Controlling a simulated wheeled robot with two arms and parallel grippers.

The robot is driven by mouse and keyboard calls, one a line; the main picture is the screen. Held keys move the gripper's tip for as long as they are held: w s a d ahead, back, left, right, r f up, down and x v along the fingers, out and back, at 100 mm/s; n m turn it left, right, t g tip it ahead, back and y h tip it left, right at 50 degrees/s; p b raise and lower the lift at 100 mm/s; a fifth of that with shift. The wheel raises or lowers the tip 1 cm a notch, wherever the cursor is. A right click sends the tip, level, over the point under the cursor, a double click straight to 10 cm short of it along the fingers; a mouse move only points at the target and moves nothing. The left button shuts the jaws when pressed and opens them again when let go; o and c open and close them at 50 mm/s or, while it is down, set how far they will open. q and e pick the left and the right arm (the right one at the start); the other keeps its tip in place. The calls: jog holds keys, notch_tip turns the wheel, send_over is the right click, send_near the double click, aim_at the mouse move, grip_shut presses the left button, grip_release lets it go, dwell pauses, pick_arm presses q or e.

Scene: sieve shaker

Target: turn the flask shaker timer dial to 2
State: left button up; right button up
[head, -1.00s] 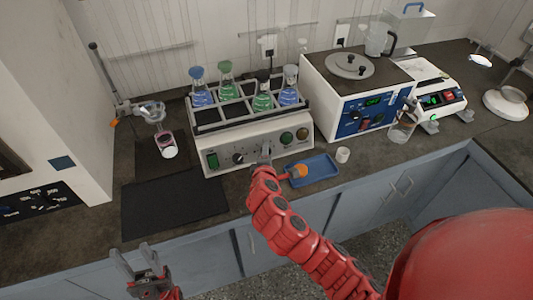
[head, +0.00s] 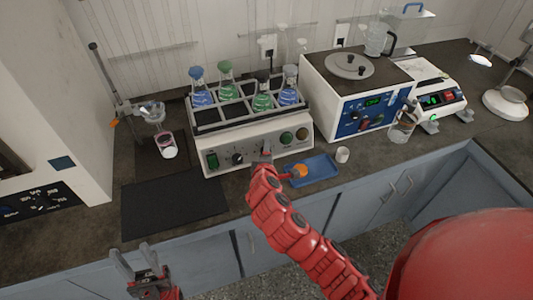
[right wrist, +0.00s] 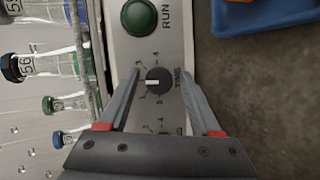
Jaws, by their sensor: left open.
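The flask shaker (head: 258,145) stands on the bench with its control panel facing me. In the right wrist view, the timer dial (right wrist: 159,81) is a small black knob with a white pointer line that points left in the picture. Numbers ring it; the one at the pointer is too small to read surely. My right gripper (right wrist: 160,75) is open, one finger on each side of the dial, with gaps visible. In the head view the right gripper (head: 262,157) is at the panel and partly covers it. My left gripper (head: 132,254) is open and empty before the bench.
Flasks with blue and green liquid (head: 228,88) stand in the shaker's rack. A green RUN button (right wrist: 139,17) is beside the dial. A blue tray (head: 318,172) lies right of my right gripper. A black mat (head: 175,203) lies at left.

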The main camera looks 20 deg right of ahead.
dwell(0.3)
jog(key=p+v, duration=0.8)
jog(key=v, duration=0.9)
jog(key=shift+s+r, duration=0.1)
jog(key=shift+s, duration=0.1)
jog(key=shift+w+a, duration=0.1)
jog(key=shift+a, duration=0.05)
